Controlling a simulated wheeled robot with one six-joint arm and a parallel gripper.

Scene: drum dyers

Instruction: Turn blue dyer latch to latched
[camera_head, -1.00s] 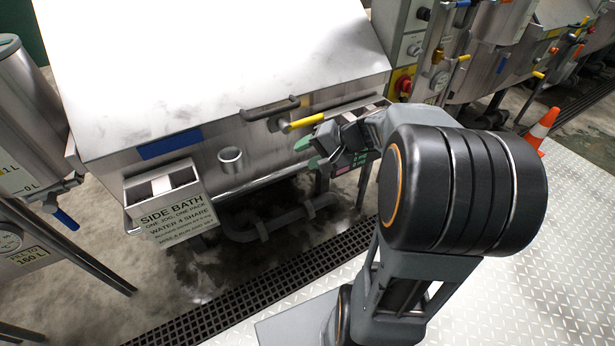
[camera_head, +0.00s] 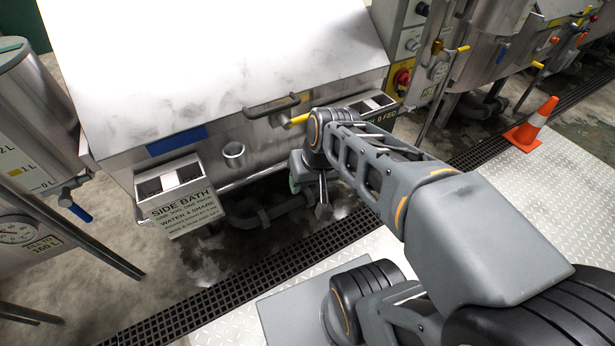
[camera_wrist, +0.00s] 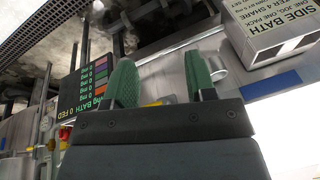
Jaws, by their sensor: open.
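The steel bath with a blue strip (camera_head: 177,142) on its front stands ahead of me under a pale lid. A yellow lever (camera_head: 298,119) sticks out on its front, right of the dark lid handle (camera_head: 271,106); it looks like the latch. My arm hides its right end. My gripper (camera_wrist: 162,80) is open, with two green fingers and nothing between them. In the head view it hangs below the lever, in front of the bath, mostly hidden by my wrist. The blue strip also shows at the right of the wrist view (camera_wrist: 277,83).
A box with a "SIDE BATH" sign (camera_head: 185,205) juts from the bath's left front. A dark display panel (camera_wrist: 85,85) shows in the wrist view. A tank with a blue-handled tap (camera_head: 75,207) stands left. A cone (camera_head: 532,125) stands right on clear plate floor.

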